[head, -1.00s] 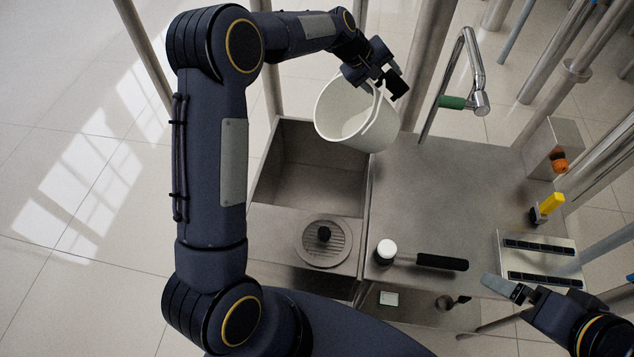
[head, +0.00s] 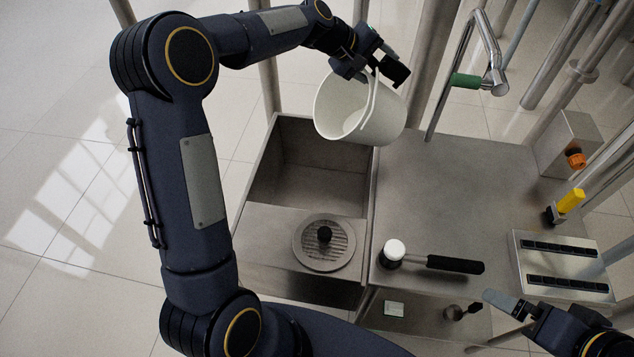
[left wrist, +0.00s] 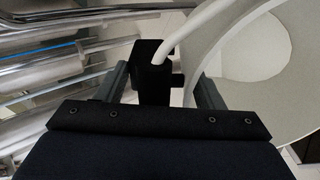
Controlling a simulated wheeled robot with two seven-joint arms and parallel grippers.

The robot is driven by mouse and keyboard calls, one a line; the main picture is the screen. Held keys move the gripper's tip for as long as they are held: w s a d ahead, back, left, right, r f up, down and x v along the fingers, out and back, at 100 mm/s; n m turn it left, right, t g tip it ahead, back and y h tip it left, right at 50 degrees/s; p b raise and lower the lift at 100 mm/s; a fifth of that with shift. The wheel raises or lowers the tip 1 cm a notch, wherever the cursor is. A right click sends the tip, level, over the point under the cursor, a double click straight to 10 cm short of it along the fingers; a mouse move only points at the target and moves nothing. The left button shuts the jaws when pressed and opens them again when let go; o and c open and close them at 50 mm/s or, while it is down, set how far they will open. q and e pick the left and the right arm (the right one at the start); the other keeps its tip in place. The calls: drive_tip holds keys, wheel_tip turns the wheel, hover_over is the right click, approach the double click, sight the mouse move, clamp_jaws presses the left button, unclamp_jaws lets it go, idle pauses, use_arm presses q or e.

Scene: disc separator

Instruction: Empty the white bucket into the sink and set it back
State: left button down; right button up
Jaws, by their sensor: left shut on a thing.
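The white bucket (head: 385,117) hangs in the air above the far right part of the sink (head: 305,172), in the head view. It is tilted, with its mouth facing left and toward me. Its inside looks pale, and I cannot tell whether anything is in it. My left gripper (head: 384,68) is shut on the bucket's handle at the rim. In the left wrist view the gripper (left wrist: 160,80) closes around a black grip on the white handle, with the bucket (left wrist: 285,100) at the right. My right gripper (head: 505,300) is at the lower right, its jaw state unclear.
A round drain cover (head: 325,243) with a black knob lies in front of the basin. A black-handled tool with a white head (head: 394,250) lies on the steel counter (head: 440,190). A tap (head: 480,60) stands behind.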

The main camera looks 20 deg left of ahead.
use_arm(q)
drive_tip(key=shift+s+a+f+t+h+b, duration=0.2)
drive_tip(key=shift+s+a+t+h+b, duration=0.3)
drive_tip(key=shift+b, duration=1.65)
drive_tip(key=shift+s+a+r+b, duration=0.1)
drive_tip(key=shift+s+a+b, duration=0.05)
drive_tip(key=shift+b, duration=0.2)
drive_tip(key=shift+r, duration=0.25)
drive_tip(key=b, duration=0.3)
drive_tip(key=s+a+f+t+h+b, duration=0.1)
drive_tip(key=b, duration=0.2)
drive_tip(key=s+a+b, duration=0.1)
drive_tip(key=b, duration=0.3)
drive_tip(key=shift+s+a+f+t, duration=0.2)
drive_tip(key=shift+a+f+t, duration=0.05)
drive_tip(key=shift+t, duration=0.15)
drive_tip(key=shift+s+a+r+h+b, duration=0.1)
drive_tip(key=shift+s+r+h+b, duration=0.05)
drive_tip(key=shift+r+h+b, duration=0.15)
